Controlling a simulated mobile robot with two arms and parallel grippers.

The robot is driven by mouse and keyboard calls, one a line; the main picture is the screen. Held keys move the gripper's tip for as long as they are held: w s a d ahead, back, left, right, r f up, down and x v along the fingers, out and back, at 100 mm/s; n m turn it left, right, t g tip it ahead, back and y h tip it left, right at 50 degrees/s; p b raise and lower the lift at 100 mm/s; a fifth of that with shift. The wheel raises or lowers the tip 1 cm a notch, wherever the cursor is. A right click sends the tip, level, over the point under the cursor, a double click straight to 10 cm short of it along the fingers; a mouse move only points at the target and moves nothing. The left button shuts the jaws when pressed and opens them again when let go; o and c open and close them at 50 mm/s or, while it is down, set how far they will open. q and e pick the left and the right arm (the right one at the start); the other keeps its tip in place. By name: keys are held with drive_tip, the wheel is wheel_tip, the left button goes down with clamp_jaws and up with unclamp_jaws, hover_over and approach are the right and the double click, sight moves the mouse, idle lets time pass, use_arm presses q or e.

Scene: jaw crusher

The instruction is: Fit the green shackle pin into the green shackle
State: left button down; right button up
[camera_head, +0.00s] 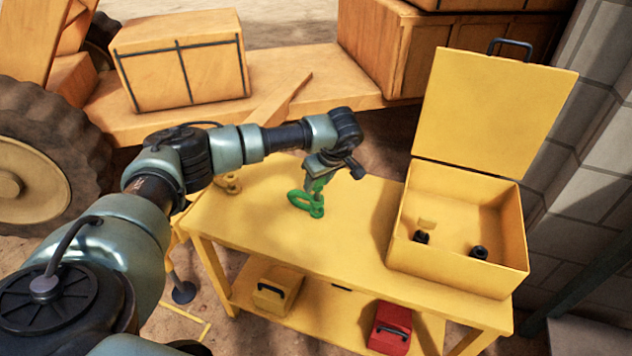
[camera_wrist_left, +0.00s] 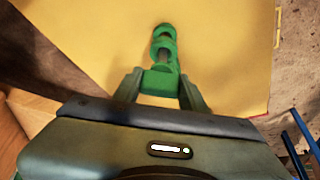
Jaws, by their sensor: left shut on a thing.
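The green shackle (camera_head: 306,208) is on the yellow workbench (camera_head: 345,225), below my left gripper (camera_head: 317,190). My left gripper points down and is shut on a green piece, which looks like the green shackle pin (camera_head: 318,184). In the left wrist view, the pin's green head (camera_wrist_left: 161,80) sits between the two fingers, and a short greyish shaft shows beyond it. The green shackle (camera_wrist_left: 163,40) is in line just past the shaft. I cannot tell how far the shaft is inside the shackle. My right gripper is not in view.
A small yellow fitting (camera_head: 230,184) lies at the bench's left end. An open yellow box (camera_head: 456,268) with dark parts stands on the right. A yellow case (camera_head: 277,290) and a red case (camera_head: 390,328) are on the lower shelf. The bench between shackle and box is clear.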

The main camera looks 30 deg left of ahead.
use_arm(q)
drive_tip(key=shift+d+r+p, duration=0.15)
drive_tip(key=shift+r+p, duration=0.2)
drive_tip(key=shift+r, duration=0.1)
drive_tip(key=shift+r+p, duration=0.45)
drive_tip(key=shift+r, duration=0.2)
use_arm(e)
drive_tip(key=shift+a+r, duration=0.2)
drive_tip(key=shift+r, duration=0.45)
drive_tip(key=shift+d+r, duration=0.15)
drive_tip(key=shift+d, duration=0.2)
use_arm(q)
drive_tip(key=shift+f, duration=0.3)
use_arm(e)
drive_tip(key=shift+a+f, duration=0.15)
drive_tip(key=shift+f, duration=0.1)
use_arm(q)
drive_tip(key=shift+f+b, duration=0.7)
drive_tip(key=shift+f, duration=0.25)
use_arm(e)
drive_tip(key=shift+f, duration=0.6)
use_arm(q)
drive_tip(key=shift+f, duration=0.1)
